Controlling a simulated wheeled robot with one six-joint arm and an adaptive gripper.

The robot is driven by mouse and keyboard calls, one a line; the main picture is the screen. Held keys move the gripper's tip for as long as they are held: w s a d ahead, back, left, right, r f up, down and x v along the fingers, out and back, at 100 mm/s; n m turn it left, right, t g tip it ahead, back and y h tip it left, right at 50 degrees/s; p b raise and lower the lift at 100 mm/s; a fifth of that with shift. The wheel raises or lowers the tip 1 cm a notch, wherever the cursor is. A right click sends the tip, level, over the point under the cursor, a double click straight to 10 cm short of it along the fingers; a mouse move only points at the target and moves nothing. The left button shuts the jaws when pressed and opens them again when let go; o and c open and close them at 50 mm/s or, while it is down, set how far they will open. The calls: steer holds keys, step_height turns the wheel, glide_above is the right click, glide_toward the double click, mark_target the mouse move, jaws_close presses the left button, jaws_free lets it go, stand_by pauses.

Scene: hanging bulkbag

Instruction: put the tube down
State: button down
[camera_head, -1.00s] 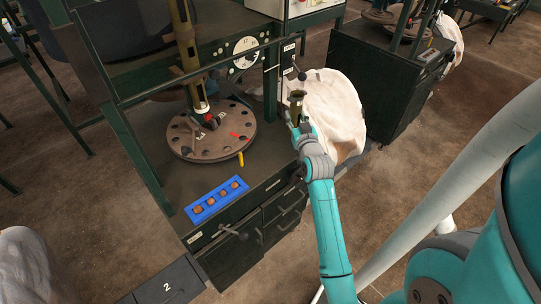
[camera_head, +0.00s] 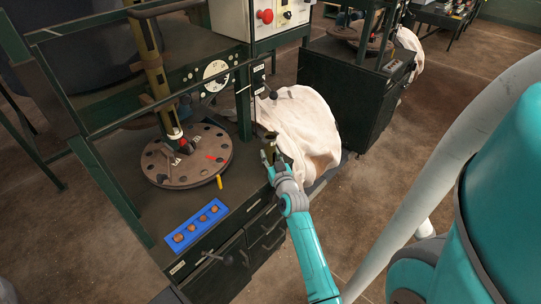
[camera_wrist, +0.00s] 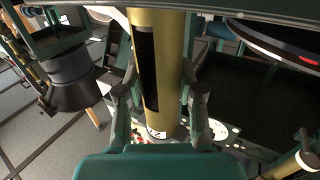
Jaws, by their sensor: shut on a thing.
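The tube (camera_wrist: 172,60) is a brass cylinder with a dark slot along its side. It fills the middle of the wrist view, between the fingers of my gripper (camera_wrist: 158,100). In the head view the tube (camera_head: 271,141) shows small and dark at the end of my arm. My gripper (camera_head: 273,158) is shut on it there, at the right front edge of the dark bench (camera_head: 225,205), beside the white bag. I cannot tell whether the tube's lower end touches anything.
A round plate with holes (camera_head: 190,172) stands on the bench under a tall brass column (camera_head: 150,60). A blue tray (camera_head: 197,226) with several small brown pieces lies at the front. A yellow piece (camera_head: 219,182) is by the plate. A white bag (camera_head: 305,130) bulges at the right.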

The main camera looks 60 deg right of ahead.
steer(key=c, duration=0.7)
jaws_free()
steer(key=shift+f, duration=0.1)
